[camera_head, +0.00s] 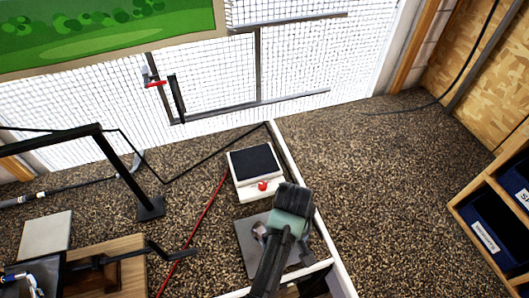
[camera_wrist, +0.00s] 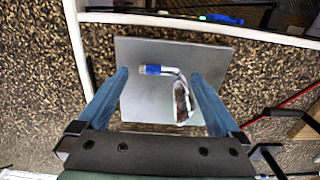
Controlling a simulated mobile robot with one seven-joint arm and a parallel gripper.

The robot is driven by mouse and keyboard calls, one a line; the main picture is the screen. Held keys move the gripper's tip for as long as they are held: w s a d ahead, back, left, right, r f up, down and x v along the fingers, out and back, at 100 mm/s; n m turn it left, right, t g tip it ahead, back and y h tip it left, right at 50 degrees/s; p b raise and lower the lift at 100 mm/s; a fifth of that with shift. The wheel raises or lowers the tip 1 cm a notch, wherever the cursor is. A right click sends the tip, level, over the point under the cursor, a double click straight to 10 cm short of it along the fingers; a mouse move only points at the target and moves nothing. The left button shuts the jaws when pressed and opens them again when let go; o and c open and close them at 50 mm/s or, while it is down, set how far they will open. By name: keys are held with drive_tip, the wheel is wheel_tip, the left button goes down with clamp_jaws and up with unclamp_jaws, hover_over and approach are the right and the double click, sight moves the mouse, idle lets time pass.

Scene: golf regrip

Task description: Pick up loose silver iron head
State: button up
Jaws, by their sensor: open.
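The loose silver iron head (camera_wrist: 183,98) lies on a flat grey plate (camera_wrist: 140,108) in the wrist view. Its short hosel has a blue band and points left there. My gripper (camera_wrist: 158,77) is open, with one blue finger on each side of the head and hosel. I see no contact between the fingers and the head. In the head view my gripper (camera_head: 262,228) hangs over the right part of the grey plate (camera_head: 247,262). Part of the iron head (camera_head: 259,230) shows beside it, and the arm hides the rest.
A white scale with a dark top (camera_head: 254,163) and red knob stands just behind the plate. A white rail (camera_head: 311,195) runs along the right. A red cable (camera_head: 207,213) and a black stand (camera_head: 150,207) are left. Blue bins (camera_head: 488,238) sit in a wooden shelf far right.

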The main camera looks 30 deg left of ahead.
drive_tip(key=shift+f, duration=1.15)
drive_tip(key=c, duration=1.3)
drive_tip(key=shift+r, duration=0.1)
drive_tip(key=shift+c, duration=1.3)
drive_tip(key=shift+r, duration=0.1)
